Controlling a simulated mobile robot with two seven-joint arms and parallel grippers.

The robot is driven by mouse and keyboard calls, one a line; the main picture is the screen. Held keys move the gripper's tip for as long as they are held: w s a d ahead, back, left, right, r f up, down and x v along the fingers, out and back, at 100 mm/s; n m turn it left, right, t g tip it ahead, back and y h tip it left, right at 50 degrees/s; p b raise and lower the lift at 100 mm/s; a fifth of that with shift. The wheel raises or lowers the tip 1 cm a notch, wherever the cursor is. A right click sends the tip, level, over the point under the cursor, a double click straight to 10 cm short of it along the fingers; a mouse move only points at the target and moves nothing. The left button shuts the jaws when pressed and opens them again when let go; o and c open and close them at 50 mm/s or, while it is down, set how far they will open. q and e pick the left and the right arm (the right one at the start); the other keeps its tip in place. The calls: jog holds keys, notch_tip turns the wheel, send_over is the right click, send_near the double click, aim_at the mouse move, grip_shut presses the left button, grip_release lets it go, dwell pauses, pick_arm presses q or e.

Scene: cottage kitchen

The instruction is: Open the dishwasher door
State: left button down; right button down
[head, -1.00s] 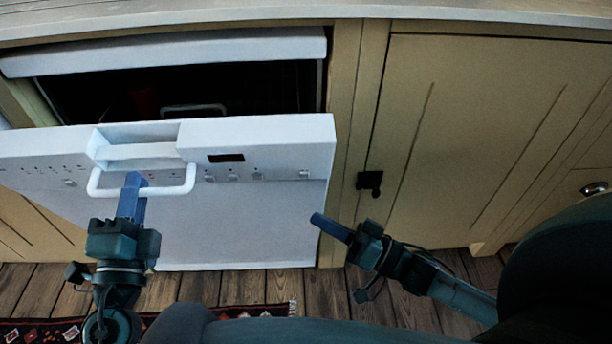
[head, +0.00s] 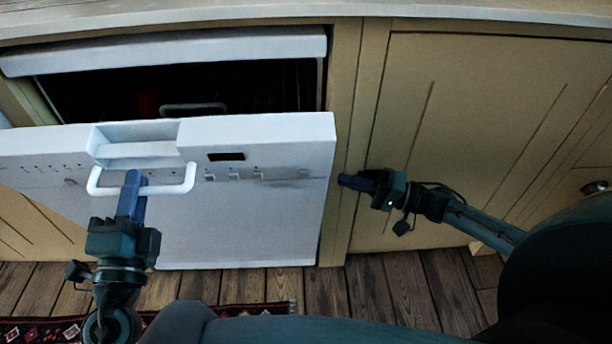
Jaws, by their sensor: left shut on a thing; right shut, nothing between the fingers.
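The white dishwasher door (head: 250,220) is tilted partly open, with a dark gap between its top edge and the white top of the dishwasher (head: 200,48). A white bar handle (head: 182,188) sits on the front of the door near its top. My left gripper (head: 131,180) is shut on this handle from below. My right gripper (head: 345,181) is shut and empty, just right of the door's right edge, in front of the cabinet frame. Its fingertips point left toward the door. A rack handle (head: 193,108) shows inside the dark opening.
Beige cabinets (head: 480,120) stand to the right, with a dark knob (head: 595,187) at the far right. The countertop (head: 420,10) runs above. A patterned red rug (head: 40,330) lies on the plank floor (head: 390,295) at lower left.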

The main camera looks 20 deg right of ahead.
jog(key=shift+x, duration=2.15)
